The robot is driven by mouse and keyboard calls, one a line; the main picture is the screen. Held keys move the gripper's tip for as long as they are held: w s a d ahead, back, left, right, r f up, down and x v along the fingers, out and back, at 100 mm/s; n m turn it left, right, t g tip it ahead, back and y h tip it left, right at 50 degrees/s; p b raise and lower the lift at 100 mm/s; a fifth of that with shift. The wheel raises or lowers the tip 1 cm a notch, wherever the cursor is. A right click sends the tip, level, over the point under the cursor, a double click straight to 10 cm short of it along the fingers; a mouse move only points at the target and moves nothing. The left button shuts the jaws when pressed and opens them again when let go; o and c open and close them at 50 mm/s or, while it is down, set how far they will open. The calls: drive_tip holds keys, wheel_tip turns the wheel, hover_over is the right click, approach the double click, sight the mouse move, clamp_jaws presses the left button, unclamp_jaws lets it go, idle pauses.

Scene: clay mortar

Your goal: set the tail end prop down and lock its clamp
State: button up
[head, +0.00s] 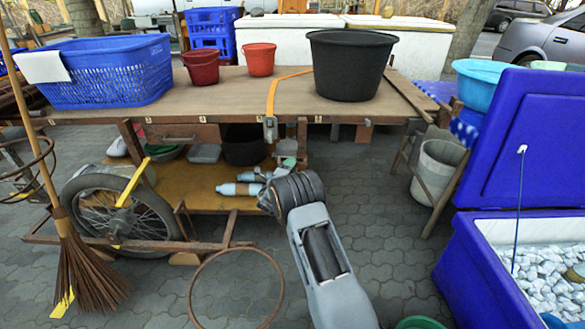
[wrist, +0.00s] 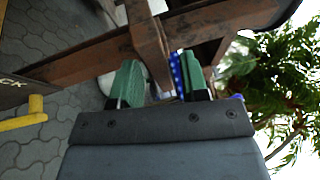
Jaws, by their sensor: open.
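In the wrist view a brown post (wrist: 146,38), which looks like the tail end prop, crosses a long brown beam (wrist: 85,62). My gripper (wrist: 163,82) is open, with a green-padded finger on either side of the post's lower end. I cannot tell whether a finger touches it. A yellow lever (wrist: 22,120) shows at the left below a dark plate (wrist: 10,90) with letters ending in "CK"; whether it is the prop's clamp is unclear. In the head view my forearm reaches toward the wooden cart (head: 215,100), and its fingers cannot be made out.
The cart carries a blue basket (head: 105,85), two red buckets and a black tub (head: 350,65). A spoked wheel (head: 110,210), a broom (head: 88,265) and a rusty hoop (head: 195,290) are at the left. A blue cooler (head: 480,270) stands at the right. Paving between is mostly clear.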

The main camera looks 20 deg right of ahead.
drive_tip(key=shift+w+d+r, duration=0.15)
drive_tip(key=shift+w+d, duration=0.3)
drive_tip(key=shift+d, duration=0.05)
clamp_jaws()
idle(0.4)
